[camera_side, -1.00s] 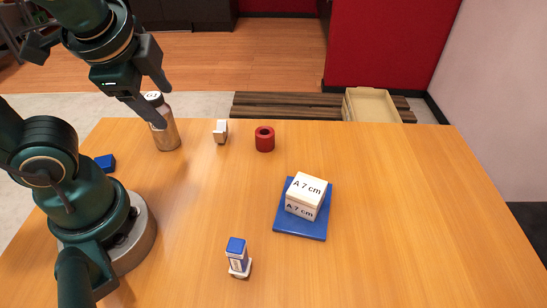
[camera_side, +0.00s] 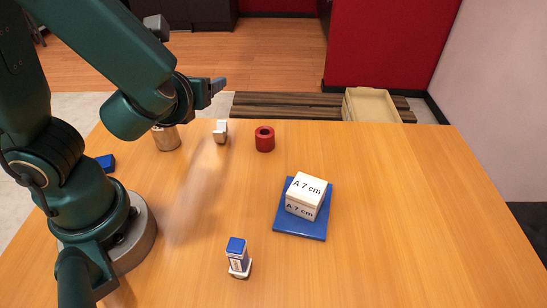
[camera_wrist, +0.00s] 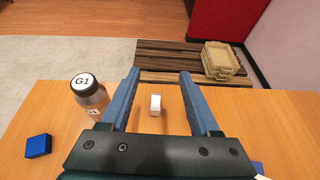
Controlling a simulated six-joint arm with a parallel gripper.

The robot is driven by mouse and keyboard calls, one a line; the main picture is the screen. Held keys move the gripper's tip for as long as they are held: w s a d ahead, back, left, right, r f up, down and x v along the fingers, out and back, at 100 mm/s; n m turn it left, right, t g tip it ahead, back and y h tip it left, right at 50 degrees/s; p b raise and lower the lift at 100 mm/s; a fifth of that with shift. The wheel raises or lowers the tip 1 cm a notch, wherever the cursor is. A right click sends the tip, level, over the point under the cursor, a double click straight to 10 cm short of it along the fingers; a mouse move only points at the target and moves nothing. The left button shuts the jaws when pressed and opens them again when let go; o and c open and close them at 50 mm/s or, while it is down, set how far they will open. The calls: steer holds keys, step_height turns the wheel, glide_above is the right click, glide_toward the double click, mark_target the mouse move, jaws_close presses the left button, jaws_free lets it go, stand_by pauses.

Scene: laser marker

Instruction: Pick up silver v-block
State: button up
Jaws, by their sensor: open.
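The silver v-block (camera_side: 220,131) is a small pale block standing near the far edge of the table, between the bottle and the red ring. In the wrist view the v-block (camera_wrist: 155,104) shows between my two fingers, beyond and below them. My gripper (camera_wrist: 158,74) is open, with nothing between its fingertips. In the side view my gripper (camera_side: 188,57) is high above the table, up and to the left of the v-block, and partly hidden by my arm.
A G1 bottle (camera_wrist: 88,96) stands left of the v-block. A red ring (camera_side: 265,139) is close on its right. A box marked A 7 cm (camera_side: 306,194) sits on a blue plate (camera_side: 296,228). A blue-topped stamp (camera_side: 238,257) and blue block (camera_side: 105,162) stand apart. A crate (camera_side: 372,107) lies beyond.

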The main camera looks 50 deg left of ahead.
mark_target(218, 134)
step_height(218, 134, down, 13)
steer(key=shift+f, duration=0.1)
steer(key=shift+x, duration=2.55)
jaws_close()
